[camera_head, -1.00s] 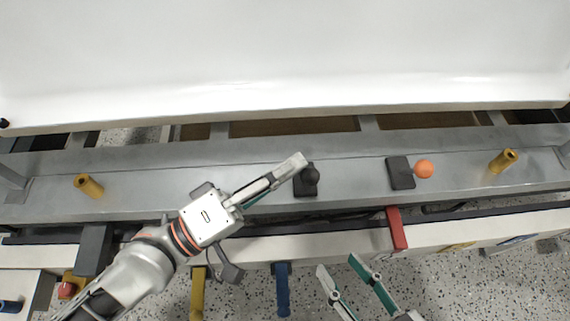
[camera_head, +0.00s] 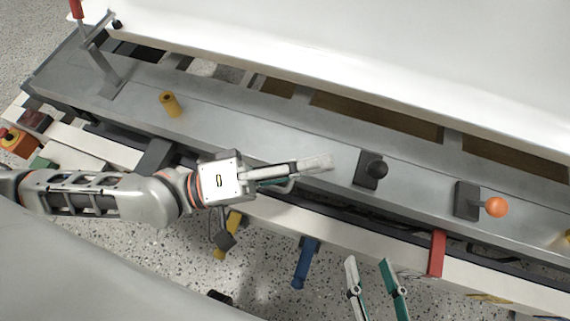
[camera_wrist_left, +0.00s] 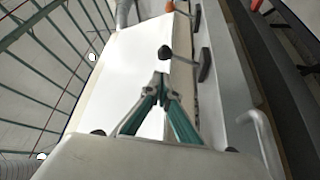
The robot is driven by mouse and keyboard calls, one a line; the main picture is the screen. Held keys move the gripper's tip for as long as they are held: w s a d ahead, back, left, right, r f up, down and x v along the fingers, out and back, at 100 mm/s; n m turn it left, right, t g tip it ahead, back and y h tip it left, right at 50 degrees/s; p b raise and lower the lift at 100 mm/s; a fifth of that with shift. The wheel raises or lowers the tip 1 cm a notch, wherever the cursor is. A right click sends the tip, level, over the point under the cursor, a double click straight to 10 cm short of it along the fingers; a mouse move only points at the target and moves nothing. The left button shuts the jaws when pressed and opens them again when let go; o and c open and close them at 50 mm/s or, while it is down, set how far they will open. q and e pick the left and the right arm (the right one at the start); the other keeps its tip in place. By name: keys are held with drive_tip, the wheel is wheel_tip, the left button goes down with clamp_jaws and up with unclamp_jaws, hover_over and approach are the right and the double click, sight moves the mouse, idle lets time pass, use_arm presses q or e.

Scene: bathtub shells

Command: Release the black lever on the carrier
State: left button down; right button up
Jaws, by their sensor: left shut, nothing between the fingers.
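The black lever, a round black knob (camera_head: 377,169) on a black plate (camera_head: 366,176), stands on the carrier's grey metal rail (camera_head: 325,150). In the left wrist view its knob (camera_wrist_left: 165,52) appears just beyond my fingertips. My left gripper (camera_head: 328,162) is shut and empty. Its tips point at the lever from the left, with a small gap between them and the plate. The left wrist view shows its tips (camera_wrist_left: 160,84) together. My right gripper (camera_head: 373,262) has its fingers spread apart, low over the floor in front of the rail.
An orange ball knob (camera_head: 495,207) on another black plate is to the right. A yellow post (camera_head: 171,103) stands left on the rail. Red (camera_head: 437,253), blue (camera_head: 305,262) and yellow (camera_head: 229,236) handles hang along the front edge. The white tub shell (camera_head: 400,60) lies behind.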

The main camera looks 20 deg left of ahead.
use_arm(q)
drive_tip(key=shift+v, duration=2.5)
drive_tip(key=shift+d, duration=0.1)
